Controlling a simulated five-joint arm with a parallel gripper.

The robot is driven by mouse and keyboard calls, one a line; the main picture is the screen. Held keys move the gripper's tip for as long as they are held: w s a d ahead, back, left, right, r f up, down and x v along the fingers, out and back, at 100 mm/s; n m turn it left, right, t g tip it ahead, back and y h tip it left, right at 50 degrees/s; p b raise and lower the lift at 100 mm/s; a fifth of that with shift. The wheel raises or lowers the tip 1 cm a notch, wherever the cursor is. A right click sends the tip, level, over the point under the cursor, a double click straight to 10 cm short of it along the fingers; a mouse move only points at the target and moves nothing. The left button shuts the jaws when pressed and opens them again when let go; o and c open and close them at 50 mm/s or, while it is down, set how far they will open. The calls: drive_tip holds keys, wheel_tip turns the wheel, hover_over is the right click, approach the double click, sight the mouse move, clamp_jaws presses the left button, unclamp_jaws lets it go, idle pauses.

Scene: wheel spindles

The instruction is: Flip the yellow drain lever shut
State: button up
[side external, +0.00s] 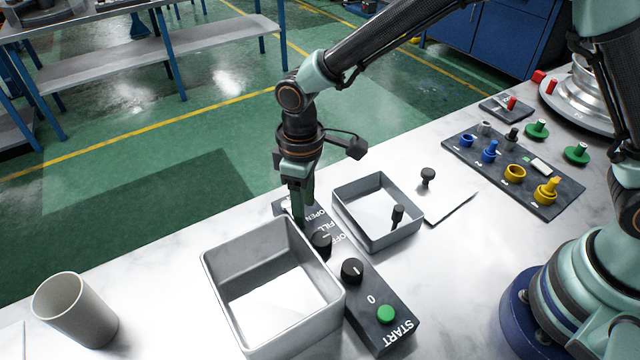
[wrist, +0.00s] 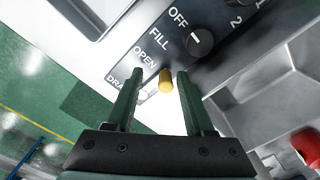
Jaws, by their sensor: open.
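The yellow drain lever (wrist: 166,82) stands out from the dark control panel (wrist: 222,18) beside the OPEN label in the wrist view. My gripper (wrist: 160,75) is open, with one green finger on each side of the lever. A gap shows between the lever and both fingers. In the side view my gripper (side external: 301,208) points down at the far end of the panel (side external: 375,296), and the lever cannot be made out there. The DRAIN label is partly covered by a finger in the wrist view.
A large grey bin (side external: 216,285) stands close left of the panel, and a smaller grey tray (side external: 350,226) close right. A black knob (side external: 321,240), another knob (side external: 352,270) and the green START button (side external: 386,315) rise from the panel. A cup (side external: 75,312) stands far left.

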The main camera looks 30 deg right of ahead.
drive_tip(key=d+n, duration=0.1)
drive_tip(key=n, duration=0.2)
drive_tip(key=w+d+n, duration=0.1)
drive_tip(key=n, duration=0.1)
drive_tip(key=shift+w+d+n, duration=0.2)
drive_tip(key=shift+n, duration=0.2)
wheel_tip(320, 180, up, 12)
drive_tip(key=s+d+r+m+t, duration=0.1)
drive_tip(key=s+d+r+m, duration=0.1)
drive_tip(key=d, duration=0.4)
drive_tip(key=s+d+r+m+t, duration=0.2)
drive_tip(key=s+d+r+m, duration=0.1)
drive_tip(key=d+m, duration=0.2)
drive_tip(key=s+d+r+m+t, duration=0.1)
drive_tip(key=s+d+r+m, duration=0.1)
drive_tip(key=d, duration=0.5)
drive_tip(key=shift+s+d+r+m+t, duration=0.3)
drive_tip(key=shift+d+m, duration=0.05)
drive_tip(key=shift+m, duration=0.45)
